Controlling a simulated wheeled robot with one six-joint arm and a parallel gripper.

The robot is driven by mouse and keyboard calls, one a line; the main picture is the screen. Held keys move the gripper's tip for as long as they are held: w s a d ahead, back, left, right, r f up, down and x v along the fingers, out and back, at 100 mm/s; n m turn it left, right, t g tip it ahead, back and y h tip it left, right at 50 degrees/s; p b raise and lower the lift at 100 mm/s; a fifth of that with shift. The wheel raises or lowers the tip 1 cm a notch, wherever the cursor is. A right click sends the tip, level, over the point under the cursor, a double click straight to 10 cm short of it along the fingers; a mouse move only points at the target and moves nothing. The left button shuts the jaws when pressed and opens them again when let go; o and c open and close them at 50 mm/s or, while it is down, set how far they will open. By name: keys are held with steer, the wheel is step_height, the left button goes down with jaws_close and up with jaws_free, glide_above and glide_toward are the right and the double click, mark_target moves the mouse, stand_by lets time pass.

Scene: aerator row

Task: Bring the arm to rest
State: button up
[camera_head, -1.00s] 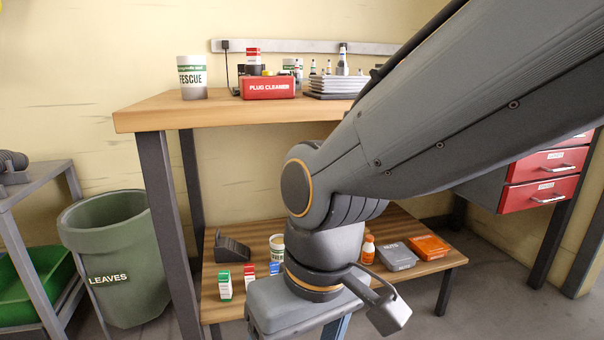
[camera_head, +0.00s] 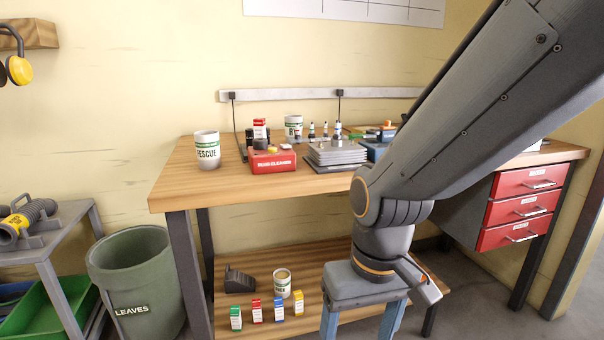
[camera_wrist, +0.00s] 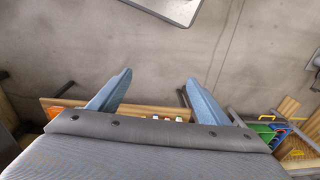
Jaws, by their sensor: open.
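My gripper (camera_head: 360,322) hangs from my arm in front of the workbench, its blue fingers pointing down and cut off by the lower edge of the head view. In the wrist view my gripper (camera_wrist: 158,92) shows both blue fingers wide apart with nothing between them. The gripper is open and empty. My arm crosses the right side of the head view and hides part of the bench and lower shelf.
The workbench (camera_head: 180,190) holds a red plug cleaner box (camera_head: 272,161), a fescue tub (camera_head: 207,150) and stacked plates (camera_head: 338,152). Its lower shelf (camera_head: 235,262) carries small boxes. A green leaves bin (camera_head: 140,275) stands left; red drawers (camera_head: 522,207) are right. Bare floor (camera_wrist: 150,50) shows in the wrist view.

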steer(key=s+d+r+m+p, duration=0.2)
steer(key=d+r+p, duration=0.8)
steer(key=p, duration=0.5)
step_height(320, 180, up, 3)
steer(key=shift+s+d+f+m+h+p, duration=0.1)
steer(key=shift+s+d+m+h+p, duration=0.1)
steer(key=shift+d+m+h+p, duration=0.15)
steer(key=shift+a, duration=0.1)
